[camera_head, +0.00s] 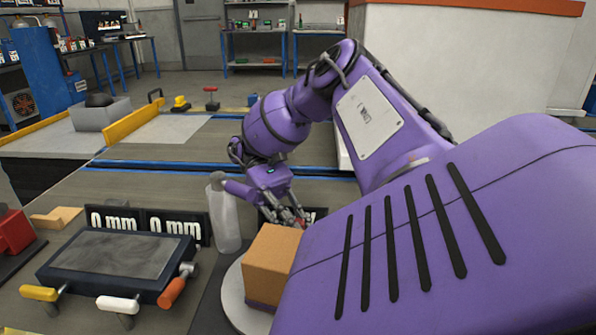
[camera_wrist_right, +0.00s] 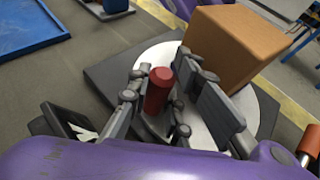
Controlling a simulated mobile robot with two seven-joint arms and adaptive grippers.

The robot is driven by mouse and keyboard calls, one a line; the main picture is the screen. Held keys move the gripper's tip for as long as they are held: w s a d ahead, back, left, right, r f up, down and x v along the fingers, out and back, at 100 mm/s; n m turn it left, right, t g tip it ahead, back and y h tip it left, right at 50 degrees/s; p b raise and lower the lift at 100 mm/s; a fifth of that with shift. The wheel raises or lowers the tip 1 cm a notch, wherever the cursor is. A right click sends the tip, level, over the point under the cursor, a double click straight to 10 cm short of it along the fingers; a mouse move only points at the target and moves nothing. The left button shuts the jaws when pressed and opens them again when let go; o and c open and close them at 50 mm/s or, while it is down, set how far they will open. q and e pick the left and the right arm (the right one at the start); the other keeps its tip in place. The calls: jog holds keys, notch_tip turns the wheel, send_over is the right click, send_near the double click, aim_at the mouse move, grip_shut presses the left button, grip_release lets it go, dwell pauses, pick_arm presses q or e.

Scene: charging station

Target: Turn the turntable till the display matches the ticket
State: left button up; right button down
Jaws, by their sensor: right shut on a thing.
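The turntable (camera_head: 232,302) is a pale round disc on a dark square base, also in the right wrist view (camera_wrist_right: 252,106). A brown box (camera_head: 270,262) stands on it, large in the wrist view (camera_wrist_right: 237,45). A red upright handle (camera_wrist_right: 158,90) rises near the disc's edge. My right gripper (camera_head: 290,215) has its fingers on either side of this handle, shut on it. A dark panel with a white mark (camera_wrist_right: 75,130) shows beside the fingers; in the head view my arm mostly hides that spot. I cannot make out a ticket. My left gripper is not in view.
Left of the turntable lies a dark-framed screen (camera_head: 118,256) with yellow, white and orange handles. A red block (camera_head: 14,232) sits at the far left.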

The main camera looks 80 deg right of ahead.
jog(key=shift+w+f+h+b, duration=0.1)
jog(key=shift+w+h+b, duration=0.1)
jog(key=shift+h+b, duration=0.1)
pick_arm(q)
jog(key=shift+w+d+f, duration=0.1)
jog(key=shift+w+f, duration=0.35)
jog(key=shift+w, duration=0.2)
pick_arm(e)
jog(key=shift+w+n, duration=0.1)
jog(key=shift+n, duration=0.3)
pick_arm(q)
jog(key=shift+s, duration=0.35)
pick_arm(e)
jog(key=c, duration=1.6)
grip_release()
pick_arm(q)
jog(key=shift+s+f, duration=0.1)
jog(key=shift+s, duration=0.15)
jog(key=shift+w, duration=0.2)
